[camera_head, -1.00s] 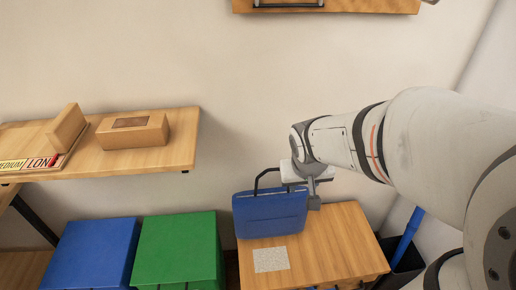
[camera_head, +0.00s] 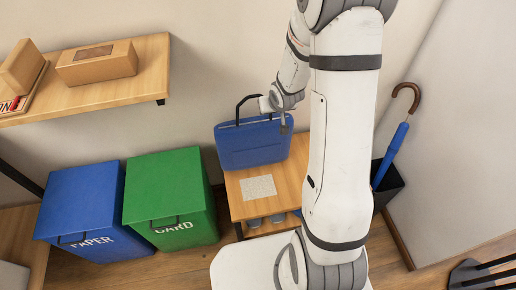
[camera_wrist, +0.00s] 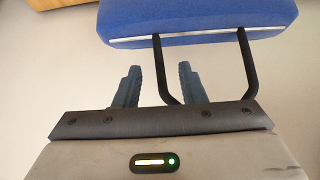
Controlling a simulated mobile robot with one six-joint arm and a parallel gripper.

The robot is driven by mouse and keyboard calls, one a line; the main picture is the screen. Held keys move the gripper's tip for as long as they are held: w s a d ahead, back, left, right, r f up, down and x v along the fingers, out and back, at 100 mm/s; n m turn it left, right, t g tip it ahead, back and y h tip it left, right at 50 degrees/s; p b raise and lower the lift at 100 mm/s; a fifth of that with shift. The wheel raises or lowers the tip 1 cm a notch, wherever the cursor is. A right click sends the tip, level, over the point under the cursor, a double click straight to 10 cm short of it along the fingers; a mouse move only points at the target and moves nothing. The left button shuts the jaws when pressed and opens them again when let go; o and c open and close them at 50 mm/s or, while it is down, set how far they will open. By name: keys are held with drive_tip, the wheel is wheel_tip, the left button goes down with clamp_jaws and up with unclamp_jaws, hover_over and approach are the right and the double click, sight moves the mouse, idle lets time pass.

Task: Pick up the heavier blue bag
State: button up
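One blue bag (camera_head: 252,145) with a black handle stands upright on the small wooden table, against the wall. My gripper (camera_head: 280,118) is at the bag's upper right, by the handle, with a finger in front of the bag's face. In the wrist view the two fingers (camera_wrist: 160,75) are apart, and the bag (camera_wrist: 195,20) shows at the top. One leg of its handle (camera_wrist: 248,70) passes between the fingers in the picture, and the bar runs behind the right finger. I cannot tell whether they touch. No second blue bag is in view.
The wooden table (camera_head: 293,170) carries a grey speckled square (camera_head: 258,187). A blue PAPER bin (camera_head: 82,205) and a green CARD bin (camera_head: 165,185) stand left. A shelf (camera_head: 150,82) holds a cardboard box (camera_head: 97,63). A dark bin (camera_head: 388,185) with a blue umbrella (camera_head: 396,145) is at right.

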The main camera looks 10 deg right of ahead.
drive_tip(key=b+x, duration=0.1)
drive_tip(key=x, duration=0.3)
drive_tip(key=shift+w+f+b, duration=0.1)
drive_tip(key=shift+f+b, duration=0.2)
drive_tip(key=shift+r, duration=0.1)
drive_tip(key=shift+c, duration=0.5)
clamp_jaws()
idle(0.4)
drive_tip(key=shift+w+d+r, duration=0.1)
drive_tip(key=shift+w+r, duration=0.1)
